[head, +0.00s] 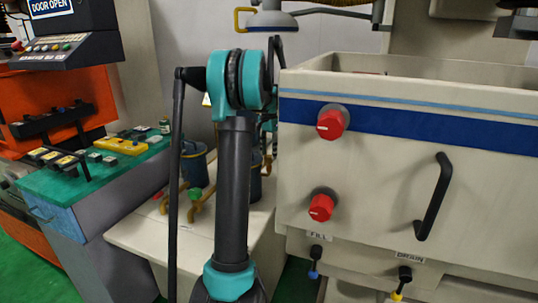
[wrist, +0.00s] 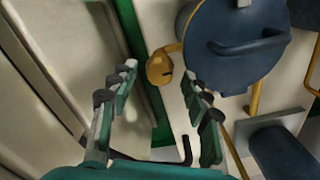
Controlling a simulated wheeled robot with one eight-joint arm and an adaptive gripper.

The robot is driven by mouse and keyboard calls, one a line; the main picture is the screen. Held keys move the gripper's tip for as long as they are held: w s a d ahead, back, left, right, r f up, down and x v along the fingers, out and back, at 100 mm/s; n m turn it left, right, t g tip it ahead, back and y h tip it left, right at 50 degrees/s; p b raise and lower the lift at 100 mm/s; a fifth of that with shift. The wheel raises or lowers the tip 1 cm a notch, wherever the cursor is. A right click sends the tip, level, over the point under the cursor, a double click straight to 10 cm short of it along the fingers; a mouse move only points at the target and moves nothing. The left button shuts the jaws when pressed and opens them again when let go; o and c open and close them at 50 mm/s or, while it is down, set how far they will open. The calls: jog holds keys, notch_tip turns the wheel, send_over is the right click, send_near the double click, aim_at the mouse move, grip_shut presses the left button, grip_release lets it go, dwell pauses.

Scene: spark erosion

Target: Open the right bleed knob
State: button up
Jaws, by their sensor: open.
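In the wrist view a small brass-yellow knob (wrist: 159,67) with a dark slot sits beside a blue canister lid (wrist: 235,40) with a curved handle. I cannot tell for sure whether it is the right bleed knob. My gripper (wrist: 164,76) is open, with its two dark-tipped teal fingers on either side of the knob in the picture. I see no contact, and the depth gap is unclear. In the head view a blue canister (head: 197,163) stands left of my arm, and another (head: 256,187) is partly hidden behind it. My gripper is mostly hidden there.
A beige tank with two red knobs (head: 331,122) (head: 320,207) and a black handle (head: 434,197) stands close on the right. A teal-topped bench (head: 85,185) is at left. Yellow pipes (wrist: 236,155) run near my right finger.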

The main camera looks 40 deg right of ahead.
jog(key=shift+f, duration=0.55)
grip_shut()
